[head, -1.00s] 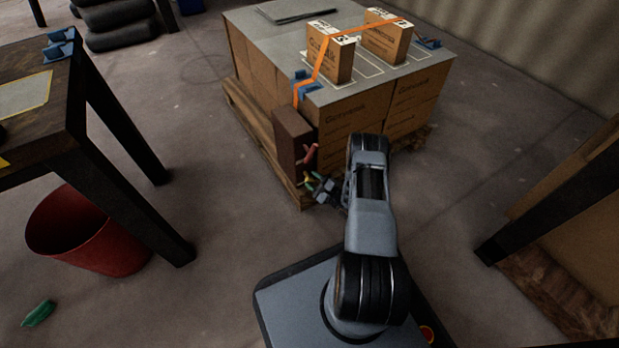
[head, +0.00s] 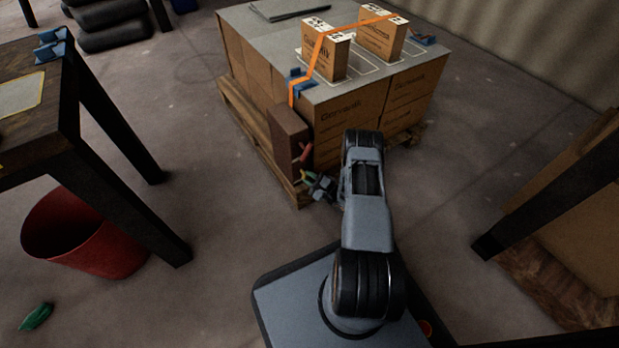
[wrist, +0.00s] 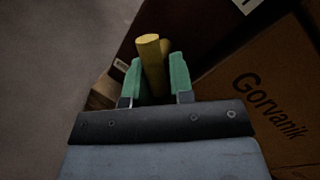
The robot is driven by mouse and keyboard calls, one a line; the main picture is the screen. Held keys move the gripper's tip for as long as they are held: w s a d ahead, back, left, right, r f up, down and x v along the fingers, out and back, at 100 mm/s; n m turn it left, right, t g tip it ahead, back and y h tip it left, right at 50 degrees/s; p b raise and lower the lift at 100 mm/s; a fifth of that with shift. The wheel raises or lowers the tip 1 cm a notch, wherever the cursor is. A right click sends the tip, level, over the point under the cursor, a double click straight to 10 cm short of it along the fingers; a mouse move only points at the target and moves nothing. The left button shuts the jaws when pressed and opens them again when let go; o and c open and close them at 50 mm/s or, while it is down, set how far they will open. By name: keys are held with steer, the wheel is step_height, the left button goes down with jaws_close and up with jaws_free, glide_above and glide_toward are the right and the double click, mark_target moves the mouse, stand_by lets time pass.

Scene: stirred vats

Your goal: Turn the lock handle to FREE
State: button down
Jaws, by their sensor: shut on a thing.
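A dark brown box (head: 284,136) stands at the near corner of the pallet load, with a red handle (head: 304,152) on its face. Below it is a yellow handle, which shows in the wrist view as a yellow bar (wrist: 150,60) pointing up. My gripper (head: 309,177) is low beside the box. In the wrist view its two green fingers (wrist: 156,80) stand on either side of the yellow bar and are shut on it. I cannot read any FREE mark.
Cartons marked Gorvanik (wrist: 268,105) sit close to the right of my gripper. The wooden pallet edge (head: 257,150) lies under the load. A table (head: 60,115), a red bin (head: 85,235) and a dark-legged stand (head: 545,205) flank open floor.

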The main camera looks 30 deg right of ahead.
steer(key=shift+s, duration=0.1)
steer(key=n, duration=0.1)
steer(key=n+p, duration=0.1)
steer(key=n+g, duration=0.1)
steer(key=n, duration=0.1)
steer(key=shift+d+r+h, duration=0.1)
steer(key=shift+r+h, duration=0.15)
steer(key=shift+h, duration=0.15)
steer(key=n, duration=0.1)
steer(key=n+h+p, duration=0.1)
steer(key=n, duration=0.2)
steer(key=shift+r+g+p, duration=0.25)
steer(key=shift+g+p, duration=0.05)
steer(key=shift+p, duration=0.05)
steer(key=n+h, duration=0.1)
steer(key=n, duration=0.2)
steer(key=shift+s+r+h+p, duration=0.1)
steer(key=shift+r+h+p, duration=0.1)
steer(key=shift+h+p, duration=0.2)
steer(key=shift+r+n+h, duration=0.2)
steer(key=shift+n+h, duration=0.5)
steer(key=shift+n, duration=1)
steer(key=c, duration=1.2)
jaws_free()
steer(key=shift+o, duration=0.7)
steer(key=shift+r, duration=0.1)
